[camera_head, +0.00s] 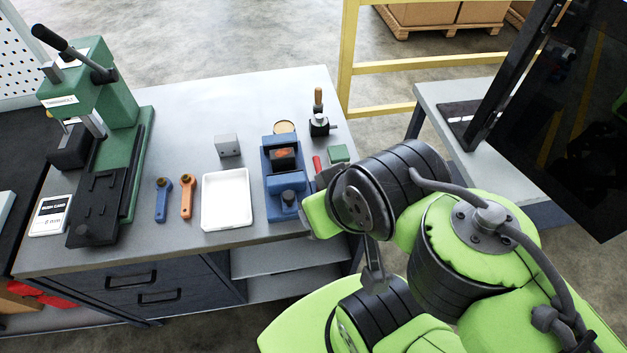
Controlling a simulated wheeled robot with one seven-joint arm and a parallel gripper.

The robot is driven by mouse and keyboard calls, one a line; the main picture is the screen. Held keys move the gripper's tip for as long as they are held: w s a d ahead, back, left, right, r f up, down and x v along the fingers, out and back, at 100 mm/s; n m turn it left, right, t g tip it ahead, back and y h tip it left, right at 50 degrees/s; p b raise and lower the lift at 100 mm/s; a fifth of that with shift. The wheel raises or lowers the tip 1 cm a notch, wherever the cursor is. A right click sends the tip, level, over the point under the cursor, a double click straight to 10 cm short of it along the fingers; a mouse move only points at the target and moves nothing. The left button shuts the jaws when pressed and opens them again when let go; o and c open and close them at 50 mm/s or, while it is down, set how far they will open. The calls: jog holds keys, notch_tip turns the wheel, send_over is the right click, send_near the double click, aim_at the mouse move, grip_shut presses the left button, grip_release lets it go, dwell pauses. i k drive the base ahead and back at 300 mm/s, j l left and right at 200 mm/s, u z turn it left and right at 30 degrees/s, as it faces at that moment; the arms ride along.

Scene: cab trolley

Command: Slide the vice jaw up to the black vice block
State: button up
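A blue vice (268,188) stands on the grey bench, left of my arm. Inside it sits a black block (283,158) with an orange mark, toward the far end. A blue piece with a dark round knob (288,198), which looks like the vice jaw, is at the near end. A gap seems to separate it from the black block. My green and black arm reaches in from the lower right, and its front end is just right of the vice. I cannot make out my gripper's fingers; the arm links may hide them.
A white tray (226,226), a grey block (228,146), and blue (162,200) and orange (187,196) handled tools lie left of the vice. A green press (110,115) stands further left. A small green block (338,153) and a wooden-handled tool (318,122) are behind my arm.

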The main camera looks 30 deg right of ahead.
aim_at(286, 183)
jog(key=i+j, duration=0.1)
jog(key=j, duration=1.15)
jog(key=i+z, duration=0.05)
